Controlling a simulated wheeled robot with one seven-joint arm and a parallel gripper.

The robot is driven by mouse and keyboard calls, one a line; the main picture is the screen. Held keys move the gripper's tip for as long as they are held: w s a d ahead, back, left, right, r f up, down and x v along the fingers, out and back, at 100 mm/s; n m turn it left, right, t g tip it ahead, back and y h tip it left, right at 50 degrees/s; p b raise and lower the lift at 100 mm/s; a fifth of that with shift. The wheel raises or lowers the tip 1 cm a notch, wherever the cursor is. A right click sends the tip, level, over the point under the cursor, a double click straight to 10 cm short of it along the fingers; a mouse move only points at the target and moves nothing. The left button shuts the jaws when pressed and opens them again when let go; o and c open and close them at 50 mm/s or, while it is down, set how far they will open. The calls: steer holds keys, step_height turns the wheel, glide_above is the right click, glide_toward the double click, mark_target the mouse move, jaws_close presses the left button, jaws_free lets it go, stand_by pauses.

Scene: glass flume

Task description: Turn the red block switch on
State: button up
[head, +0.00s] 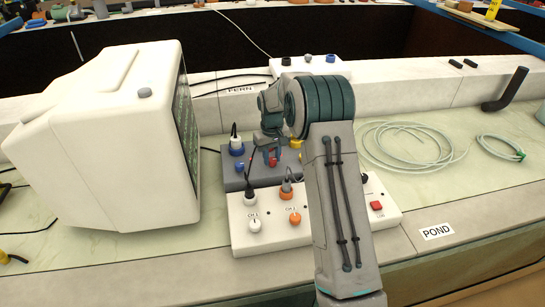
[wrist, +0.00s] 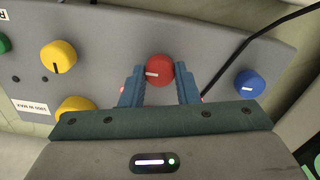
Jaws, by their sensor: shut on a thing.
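A red knob (wrist: 158,70) with a short white line sits on a grey power block (wrist: 110,40). The line lies roughly level in the wrist view, on the left half of the knob. My gripper (wrist: 160,80) is shut on the red knob, one blue-grey finger on each side. In the head view the red knob (head: 273,162) shows small below my gripper (head: 271,153), on the grey block (head: 230,184) behind a white block. My arm covers the right part of the grey block there.
A blue knob (wrist: 249,84) and yellow knobs (wrist: 58,56) flank the red one, with a black cable (wrist: 250,45) close by. The white block (head: 270,235) with orange knobs and a red button (head: 376,206) stands in front. A monitor (head: 110,135) stands left; coiled hose (head: 410,145) lies right.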

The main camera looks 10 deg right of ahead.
mark_target(272, 159)
stand_by(0.4)
steer(key=o, duration=1)
steer(key=shift+r, duration=0.1)
steer(key=shift+r, duration=6.85)
